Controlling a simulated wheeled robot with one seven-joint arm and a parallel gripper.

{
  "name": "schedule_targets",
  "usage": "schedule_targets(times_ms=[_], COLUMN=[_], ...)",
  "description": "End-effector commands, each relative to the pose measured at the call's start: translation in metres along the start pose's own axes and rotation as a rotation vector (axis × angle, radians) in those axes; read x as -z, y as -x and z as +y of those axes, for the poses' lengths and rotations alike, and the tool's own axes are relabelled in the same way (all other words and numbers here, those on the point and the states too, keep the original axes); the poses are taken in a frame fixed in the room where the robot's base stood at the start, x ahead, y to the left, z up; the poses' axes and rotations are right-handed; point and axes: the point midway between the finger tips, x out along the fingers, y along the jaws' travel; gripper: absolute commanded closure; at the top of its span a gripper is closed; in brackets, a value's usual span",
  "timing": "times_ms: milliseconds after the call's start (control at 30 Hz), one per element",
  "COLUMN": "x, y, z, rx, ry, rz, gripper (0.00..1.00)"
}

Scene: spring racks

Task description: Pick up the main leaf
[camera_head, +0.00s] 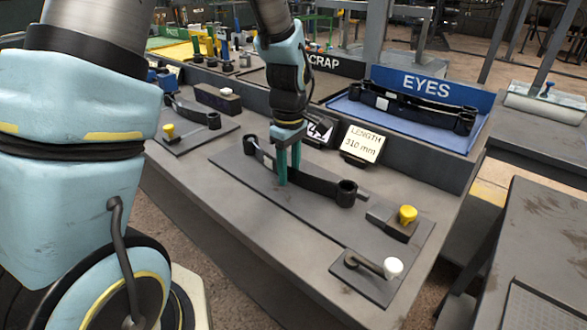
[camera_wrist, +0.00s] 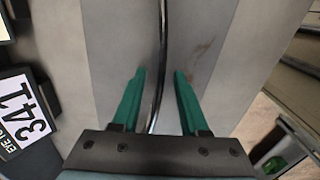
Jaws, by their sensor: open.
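The main leaf (camera_head: 322,187) is a long, dark, slightly curved strip with a round eye at each end. It stands on edge on a grey plate on the bench. My gripper (camera_head: 289,176) reaches down at its middle with green fingers, hiding part of it. In the wrist view, the leaf (camera_wrist: 158,50) shows as a thin dark line running between the two fingers of my gripper (camera_wrist: 160,73). The fingers are open, one on each side, with visible gaps to the leaf.
A blue EYES tray (camera_head: 395,117) holding dark leaves stands behind. A LENGTH 310 mm display (camera_head: 362,144) and a 341 display (camera_wrist: 25,110) are close behind the leaf. Clamps with a yellow knob (camera_head: 407,214) and a white knob (camera_head: 393,267) sit to the right. The bench front is clear.

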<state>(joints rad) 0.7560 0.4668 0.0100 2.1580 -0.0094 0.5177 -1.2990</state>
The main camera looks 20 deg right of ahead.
Motion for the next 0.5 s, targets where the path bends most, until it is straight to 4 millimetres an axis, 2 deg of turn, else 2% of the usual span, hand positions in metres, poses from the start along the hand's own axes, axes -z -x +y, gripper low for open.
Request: schedule_targets(times_ms=[200,500], x=[0.0002,0.0003], y=[-0.0012,-0.0008], z=[0.0,0.0001], rx=[-0.001,-0.001], ry=[0.0,0.0], rz=[0.0,0.0], gripper=[0.56,0.89])
